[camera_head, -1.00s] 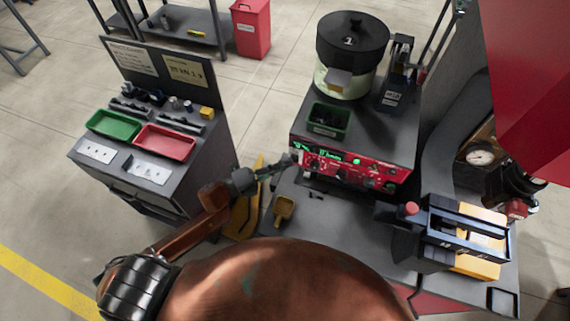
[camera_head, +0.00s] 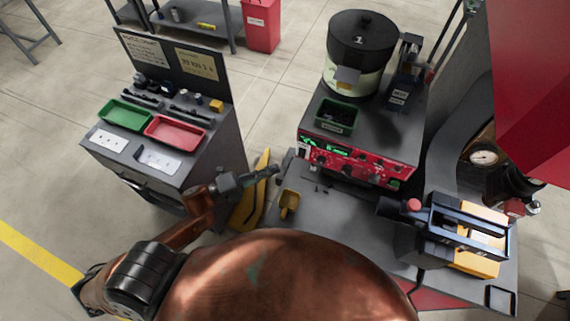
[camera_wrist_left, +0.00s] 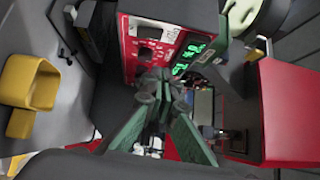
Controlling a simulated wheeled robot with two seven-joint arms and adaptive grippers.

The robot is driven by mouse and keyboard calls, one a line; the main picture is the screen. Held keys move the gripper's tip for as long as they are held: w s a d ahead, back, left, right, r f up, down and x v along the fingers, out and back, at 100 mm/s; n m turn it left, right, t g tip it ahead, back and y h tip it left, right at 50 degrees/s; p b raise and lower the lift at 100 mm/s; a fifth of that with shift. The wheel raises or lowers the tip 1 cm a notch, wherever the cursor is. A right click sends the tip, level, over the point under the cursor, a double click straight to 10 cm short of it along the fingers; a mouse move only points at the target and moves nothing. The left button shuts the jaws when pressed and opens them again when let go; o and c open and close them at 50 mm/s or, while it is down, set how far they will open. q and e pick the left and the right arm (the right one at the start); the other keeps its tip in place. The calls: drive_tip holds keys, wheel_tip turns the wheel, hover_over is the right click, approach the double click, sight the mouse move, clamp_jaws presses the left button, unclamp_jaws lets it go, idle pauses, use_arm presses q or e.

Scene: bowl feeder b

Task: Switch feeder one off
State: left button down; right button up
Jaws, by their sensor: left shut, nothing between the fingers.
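Feeder one is the bowl feeder (camera_head: 361,50) with a black lid marked 1, at the back of the bench in the head view. Below it is a red control panel (camera_head: 385,172) with knobs and a green-lit display. The panel also shows in the left wrist view (camera_wrist_left: 130,50), beyond the fingers. My left gripper (camera_head: 276,170) is shut and empty, left of the panel and apart from it. Its green fingers (camera_wrist_left: 158,85) show in the wrist view. I cannot tell the switch position. My right gripper is not in view.
A yellow scoop (camera_head: 289,203) lies on the bench near my left gripper. A green bin (camera_head: 336,115) stands above the panel. An orange-and-black device (camera_head: 465,235) stands at right. A side cabinet with green and red trays (camera_head: 176,137) stands at left.

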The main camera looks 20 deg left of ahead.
use_arm(q)
drive_tip(key=shift+r+v, duration=0.2)
drive_tip(key=shift+v, duration=0.8)
drive_tip(key=shift+r+v, duration=0.15)
drive_tip(key=shift+v, duration=0.8)
drive_tip(key=shift+s, duration=0.15)
